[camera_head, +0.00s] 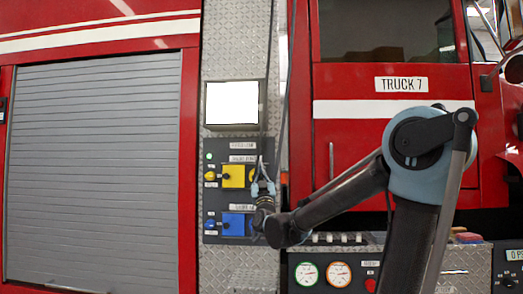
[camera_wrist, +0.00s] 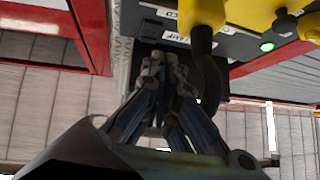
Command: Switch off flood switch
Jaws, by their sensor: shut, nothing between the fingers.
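A dark control panel (camera_head: 212,190) is set in the diamond-plate column between the shutter and the cab. Small white labels are on it, too small to read in the head view. In the wrist view, a label (camera_wrist: 170,13) partly reads like "OOD", and another label (camera_wrist: 176,37) is close to my fingertips. The flood switch itself cannot be made out clearly; my fingers may cover it. My gripper (camera_head: 263,177) is in front of the panel's right edge. In the wrist view my gripper (camera_wrist: 165,62) is shut and empty, tips close to the panel; contact cannot be told.
A yellow block (camera_head: 233,176) and a blue block (camera_head: 233,224) with knobs stick out from the panel. A green light (camera_head: 209,156) is lit. A white screen (camera_head: 232,103) is above. Gauges (camera_head: 307,273) sit lower right. A black lever (camera_wrist: 207,75) hangs beside my fingers.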

